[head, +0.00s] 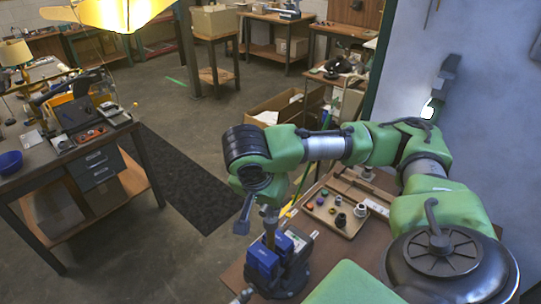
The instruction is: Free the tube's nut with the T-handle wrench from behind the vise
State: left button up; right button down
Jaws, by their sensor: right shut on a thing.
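The blue vise (266,262) stands on the brown bench at the bottom centre, on a dark base. A grey upright piece, seemingly the tube (270,222), rises above its jaws. My right arm reaches over from the right and ends just above the vise. My right gripper (256,200) is small and dark here, and its fingers are mostly hidden under the wrist. It is shut on a blue-grey piece, seemingly the T-handle wrench (243,214), which hangs just left of the tube. The nut is too small to make out, and contact cannot be told. My left gripper is out of view.
A shallow tray (345,226) with several small coloured and dark parts lies right of the vise. A dark mat (180,178) covers the floor to the left. A workbench (45,175) with a blue bowl (10,162) stands far left. A yellow lamp shade (125,12) hangs at the top.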

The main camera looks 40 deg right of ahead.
jog(key=n+t, duration=0.1)
jog(key=n, duration=0.2)
jog(key=shift+y, duration=0.3)
jog(key=shift+r, duration=0.1)
jog(key=shift+n, duration=0.4)
jog(key=shift+d+n+t+y, duration=0.1)
jog(key=shift+n+t+y, duration=0.25)
jog(key=shift+n, duration=1.15)
